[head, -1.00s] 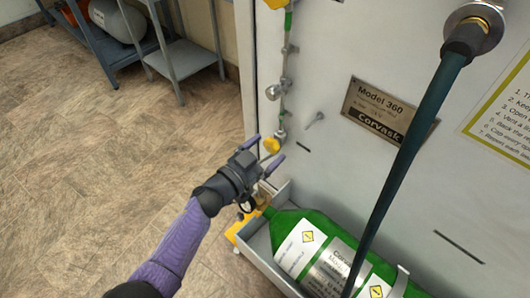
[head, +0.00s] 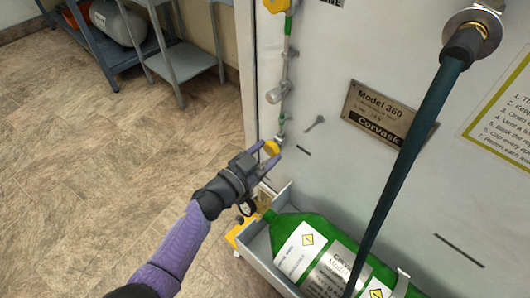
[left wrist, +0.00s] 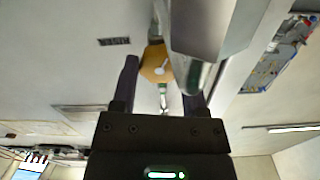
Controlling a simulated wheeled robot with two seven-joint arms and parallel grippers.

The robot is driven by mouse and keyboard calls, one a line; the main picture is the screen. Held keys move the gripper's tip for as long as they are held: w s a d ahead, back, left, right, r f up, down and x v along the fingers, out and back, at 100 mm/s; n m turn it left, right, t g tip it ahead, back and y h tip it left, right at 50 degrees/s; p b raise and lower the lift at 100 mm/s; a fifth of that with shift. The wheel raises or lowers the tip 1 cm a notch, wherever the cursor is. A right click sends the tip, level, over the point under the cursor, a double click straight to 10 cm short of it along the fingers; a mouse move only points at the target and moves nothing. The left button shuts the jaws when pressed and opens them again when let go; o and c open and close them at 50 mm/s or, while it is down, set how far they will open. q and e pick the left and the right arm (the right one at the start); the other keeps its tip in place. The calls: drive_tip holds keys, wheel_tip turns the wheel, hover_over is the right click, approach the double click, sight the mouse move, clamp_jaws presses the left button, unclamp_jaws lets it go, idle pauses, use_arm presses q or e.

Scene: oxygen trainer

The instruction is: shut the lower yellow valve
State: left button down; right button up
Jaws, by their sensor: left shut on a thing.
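The lower yellow valve (head: 271,147) is on the thin pipe at the left of the grey panel. My left gripper (head: 266,154) has its two purple fingers on either side of the valve and is shut on it. In the left wrist view the yellow valve (left wrist: 155,65) shows beyond the black gripper body, between the fingers; a grey metal part hides some of the right finger. My right gripper is not in view.
An upper yellow valve (head: 276,5) is at the top of the same pipe. A green bottle (head: 315,258) lies in a grey tray (head: 260,250) below. A dark hose (head: 415,150) hangs in front of the panel.

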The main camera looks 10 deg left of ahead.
use_arm(q)
drive_tip(key=m, duration=0.4)
drive_tip(key=shift+m, duration=0.9)
drive_tip(key=shift+c, duration=0.6)
unclamp_jaws()
